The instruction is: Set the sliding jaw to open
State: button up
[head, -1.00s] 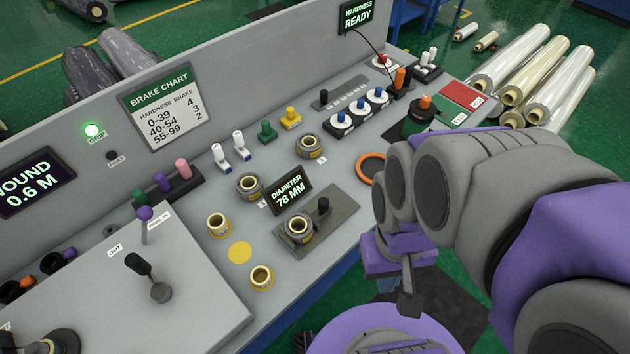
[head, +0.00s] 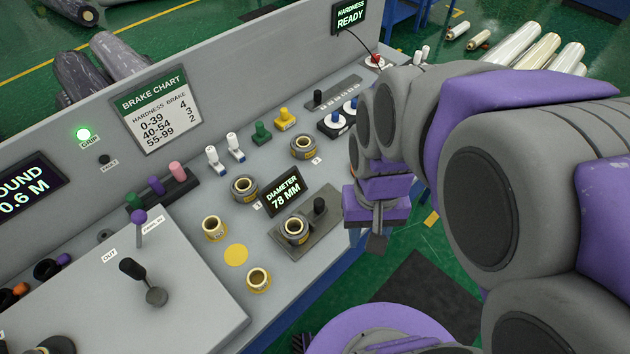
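The diameter gauge is a grey plate (head: 318,240) on the bench, beside a screen (head: 284,190) reading "DIAMETER 78 MM". What looks like its sliding jaw carries an upright black knob (head: 320,206). A small wrapped roll (head: 295,231) stands on the plate, just left of the knob. It looks close to the jaw; whether they touch I cannot tell. My gripper (head: 377,243) hangs pointing down, right of the plate, beside the bench's front edge in the picture and apart from the knob. Its fingers show edge-on, so their gap is hidden.
Other wrapped rolls (head: 244,189) stand left of and behind the gauge. A yellow disc (head: 236,255) marks the bench left of it. A raised box (head: 185,290) with a black lever (head: 133,270) fills the front left. My arm hides the bench's right part.

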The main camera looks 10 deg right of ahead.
jog(key=o, duration=0.3)
jog(key=shift+m+t, duration=0.4)
jog(key=shift+m, duration=0.5)
jog(key=w+f, duration=0.1)
jog(key=w, duration=0.3)
jog(key=w+a+f, duration=0.1)
jog(key=w, duration=0.3)
jog(key=w+a+f, duration=0.1)
jog(key=w, duration=0.3)
jog(key=shift+w+b, duration=0.3)
jog(key=shift+b, duration=0.05)
jog(key=m, duration=0.1)
send_over(319, 202)
notch_tip(319, 202, down, 5)
jog(key=shift+t, duration=0.3)
notch_tip(319, 202, down, 17)
jog(key=b, duration=0.4)
jog(key=shift+f, duration=0.1)
jog(key=shift+c, duration=0.2)
grip_shut()
